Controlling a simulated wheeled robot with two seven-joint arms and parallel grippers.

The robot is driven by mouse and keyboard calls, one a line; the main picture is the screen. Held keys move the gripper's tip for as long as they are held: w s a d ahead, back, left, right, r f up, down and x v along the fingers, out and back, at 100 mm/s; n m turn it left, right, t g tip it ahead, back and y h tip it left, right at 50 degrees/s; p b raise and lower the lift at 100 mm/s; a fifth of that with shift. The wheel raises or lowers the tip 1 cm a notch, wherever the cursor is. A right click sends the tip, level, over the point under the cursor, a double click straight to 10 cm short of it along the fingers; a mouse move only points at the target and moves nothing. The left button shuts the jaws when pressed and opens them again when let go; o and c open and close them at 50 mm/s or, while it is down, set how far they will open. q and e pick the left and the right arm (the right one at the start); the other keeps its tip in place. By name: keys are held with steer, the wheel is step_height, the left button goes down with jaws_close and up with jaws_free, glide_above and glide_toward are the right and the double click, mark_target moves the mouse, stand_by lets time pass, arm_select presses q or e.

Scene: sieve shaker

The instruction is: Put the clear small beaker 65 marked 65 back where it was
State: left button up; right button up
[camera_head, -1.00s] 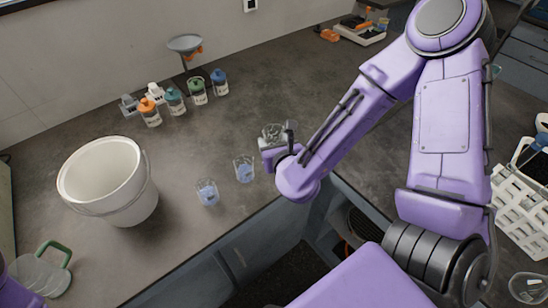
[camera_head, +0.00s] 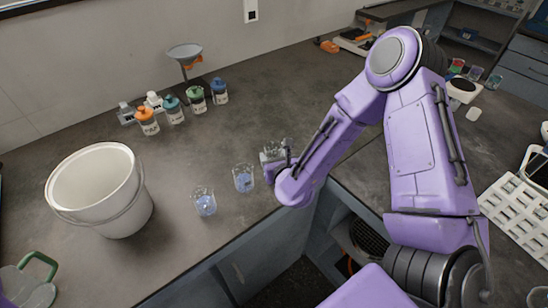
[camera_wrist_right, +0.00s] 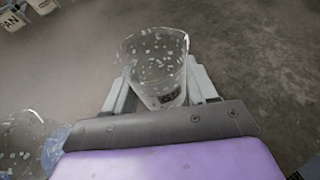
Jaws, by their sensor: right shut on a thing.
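My right gripper (camera_head: 274,162) is shut on a clear small beaker (camera_wrist_right: 157,68), which sits between its pale fingers in the right wrist view. A dark label shows low on this beaker, but I cannot read its number. In the head view the held beaker (camera_head: 275,147) is partly hidden by the gripper and is at counter level or just above it; I cannot tell which. Two other clear beakers with bluish contents, a nearer one (camera_head: 204,202) and a farther one (camera_head: 243,178), stand upright to the left of the gripper.
A white bucket (camera_head: 95,180) stands at the left, with a green-handled clear jug (camera_head: 35,275) in front. Several capped bottles (camera_head: 172,109) and a funnel stand (camera_head: 185,58) are at the back. A white rack (camera_head: 515,210) is at the right. The counter behind the beakers is clear.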

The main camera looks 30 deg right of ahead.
steer(key=o, duration=1.1)
steer(key=shift+f, duration=0.1)
steer(key=shift+r, duration=0.35)
steer(key=b+v, duration=0.1)
steer(key=v, duration=0.6)
steer(key=shift+f, duration=0.2)
steer(key=p+v, duration=0.2)
steer(key=p, duration=0.1)
steer(key=p+v, duration=0.2)
steer(key=p, duration=0.1)
steer(key=shift+w+d+r, duration=0.1)
steer(key=shift+r, duration=0.25)
steer(key=shift+s+a+p, duration=0.2)
steer(key=shift+s+p, duration=0.4)
steer(key=shift+p, duration=0.1)
steer(key=shift+f, duration=0.1)
